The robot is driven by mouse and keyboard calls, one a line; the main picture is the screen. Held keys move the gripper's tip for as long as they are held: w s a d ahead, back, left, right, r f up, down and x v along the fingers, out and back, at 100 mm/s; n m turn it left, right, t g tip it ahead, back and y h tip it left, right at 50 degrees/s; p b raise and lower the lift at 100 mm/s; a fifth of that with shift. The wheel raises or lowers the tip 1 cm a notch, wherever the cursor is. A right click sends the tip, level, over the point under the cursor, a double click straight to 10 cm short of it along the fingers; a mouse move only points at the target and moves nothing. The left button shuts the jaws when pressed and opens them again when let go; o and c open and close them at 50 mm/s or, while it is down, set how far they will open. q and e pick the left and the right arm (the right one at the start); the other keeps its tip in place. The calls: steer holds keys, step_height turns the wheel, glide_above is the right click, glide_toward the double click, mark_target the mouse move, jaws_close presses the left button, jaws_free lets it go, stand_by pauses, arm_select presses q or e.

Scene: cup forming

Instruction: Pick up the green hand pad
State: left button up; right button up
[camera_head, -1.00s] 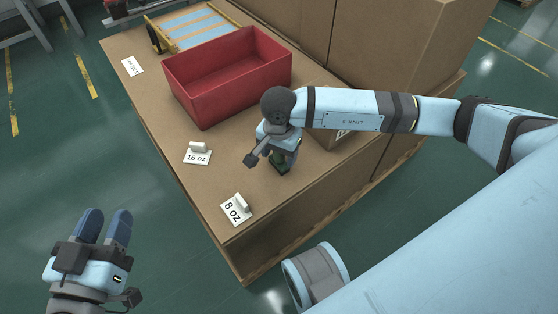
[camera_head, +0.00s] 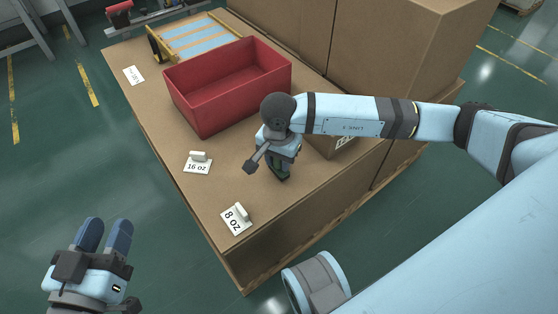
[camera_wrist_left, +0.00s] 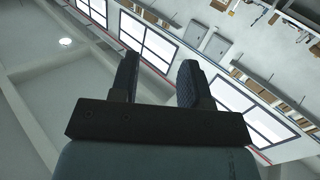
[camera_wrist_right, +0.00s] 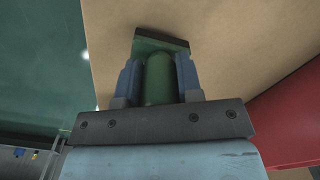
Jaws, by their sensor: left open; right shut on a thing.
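The green hand pad (camera_wrist_right: 159,80) shows in the right wrist view, its rounded green handle between the two blue fingers and its flat dark green base beyond the fingertips. My right gripper (camera_wrist_right: 160,82) is shut on that handle. In the head view my right gripper (camera_head: 281,168) points down at the cardboard tabletop (camera_head: 215,205), and only a little of the pad shows under it. I cannot tell whether the pad's base touches the top. My left gripper (camera_head: 104,236) is open and empty, off the table at the lower left. Its fingers (camera_wrist_left: 158,80) also show apart in the left wrist view.
A red bin (camera_head: 228,88) stands behind my right gripper. An open cardboard box (camera_head: 330,143) is close to its right. White blocks with cards reading 16 oz (camera_head: 198,167) and 8 oz (camera_head: 235,221) lie to the left. A yellow-framed rack (camera_head: 195,36) is at the back.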

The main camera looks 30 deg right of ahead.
step_height(320, 180, up, 8)
steer(key=p, duration=0.3)
arm_select(q)
steer(key=r+p, duration=0.1)
steer(key=r, duration=0.1)
steer(key=s+r+n+t+p, duration=0.1)
steer(key=r+n+p, duration=0.1)
steer(key=r, duration=0.1)
steer(key=shift+s+d+r, duration=0.15)
steer(key=shift+r, duration=0.2)
arm_select(e)
step_height(320, 180, up, 11)
steer(key=shift+f, duration=0.2)
steer(key=shift+w, duration=0.1)
